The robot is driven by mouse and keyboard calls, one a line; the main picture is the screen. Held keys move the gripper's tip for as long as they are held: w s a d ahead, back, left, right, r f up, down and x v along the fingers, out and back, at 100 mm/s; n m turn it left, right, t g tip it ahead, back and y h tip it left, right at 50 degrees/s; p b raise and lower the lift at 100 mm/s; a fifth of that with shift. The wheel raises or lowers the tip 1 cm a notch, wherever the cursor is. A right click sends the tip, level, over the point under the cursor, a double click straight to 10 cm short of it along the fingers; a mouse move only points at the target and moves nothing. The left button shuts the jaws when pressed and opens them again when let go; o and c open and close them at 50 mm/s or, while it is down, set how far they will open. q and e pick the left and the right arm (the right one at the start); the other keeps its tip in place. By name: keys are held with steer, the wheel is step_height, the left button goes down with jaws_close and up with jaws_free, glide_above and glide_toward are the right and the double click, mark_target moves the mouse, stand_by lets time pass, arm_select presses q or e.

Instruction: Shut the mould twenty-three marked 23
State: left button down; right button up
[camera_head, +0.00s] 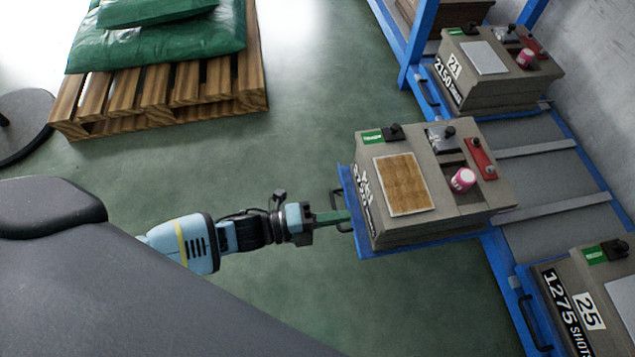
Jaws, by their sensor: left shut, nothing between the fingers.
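The middle mould (435,190) is a grey-beige box with a brown panel on top, a pink knob and a green tag. Its front number is too blurred and slanted to read surely; it stands between moulds marked 21 and 25. It sits on a blue tray (400,246) that sticks out of the rack to the left, with a dark handle (340,207) at its front. My left gripper (343,217) comes from the left with its green fingers shut at this handle. I cannot tell whether they touch it. My right gripper is not in view.
The mould marked 21 (490,70) stands farther back and the mould marked 25 (590,295) nearer, both set deeper in the blue rack (415,45). A wooden pallet (160,95) with green sacks (160,45) is at the upper left. Green floor lies clear between.

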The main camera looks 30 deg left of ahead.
mark_target(388, 209)
arm_select(q)
steer(key=b+x, duration=0.1)
steer(key=x, duration=0.3)
steer(key=shift+w+d, duration=0.1)
steer(key=shift+d, duration=0.05)
steer(key=shift+w+d+b, duration=0.4)
steer(key=shift+w+d, duration=0.05)
steer(key=shift+d, duration=0.15)
steer(key=shift+d, duration=0.1)
